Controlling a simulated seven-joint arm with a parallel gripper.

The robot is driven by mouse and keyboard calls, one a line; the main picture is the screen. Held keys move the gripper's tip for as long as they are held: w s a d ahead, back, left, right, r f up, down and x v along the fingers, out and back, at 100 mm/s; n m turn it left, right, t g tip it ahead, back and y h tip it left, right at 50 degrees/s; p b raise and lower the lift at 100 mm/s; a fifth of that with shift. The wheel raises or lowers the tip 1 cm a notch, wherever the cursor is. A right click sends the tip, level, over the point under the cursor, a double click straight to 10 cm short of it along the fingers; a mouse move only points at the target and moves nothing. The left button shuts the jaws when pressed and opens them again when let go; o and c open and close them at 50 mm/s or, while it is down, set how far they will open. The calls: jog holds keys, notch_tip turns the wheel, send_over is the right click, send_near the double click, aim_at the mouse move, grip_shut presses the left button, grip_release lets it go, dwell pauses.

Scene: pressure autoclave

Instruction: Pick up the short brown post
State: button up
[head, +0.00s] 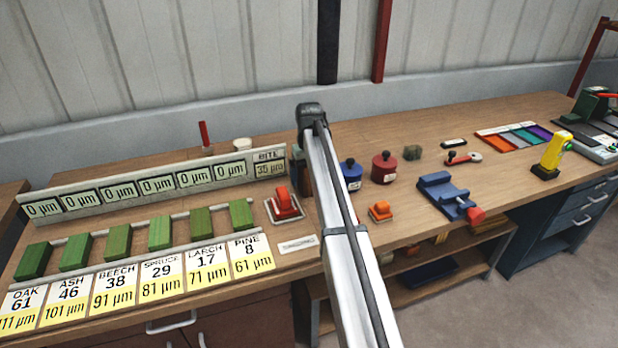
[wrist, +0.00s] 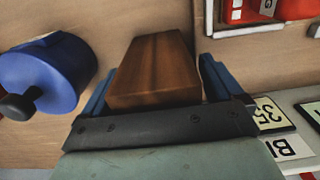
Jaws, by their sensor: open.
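The short brown post (wrist: 152,65) is a plain wooden block in the middle of the wrist view. It lies between the two blue fingers of my gripper (wrist: 157,72), which is open. Narrow gaps seem to show on both sides of the post; I cannot tell whether either finger touches it. In the head view my arm hides most of this spot. Only a small dark and brown patch shows just left of the arm, too small to tell post from gripper.
A blue knobbed pot (wrist: 45,75) stands close left of the post in the wrist view. A red-handled object (head: 284,204) on a pale plate is on the other side. Green blocks (head: 117,242) and label cards line the bench's left. A red pot (head: 384,168) stands right of my arm.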

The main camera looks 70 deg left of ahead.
jog(key=c, duration=1.3)
jog(key=shift+r, duration=0.1)
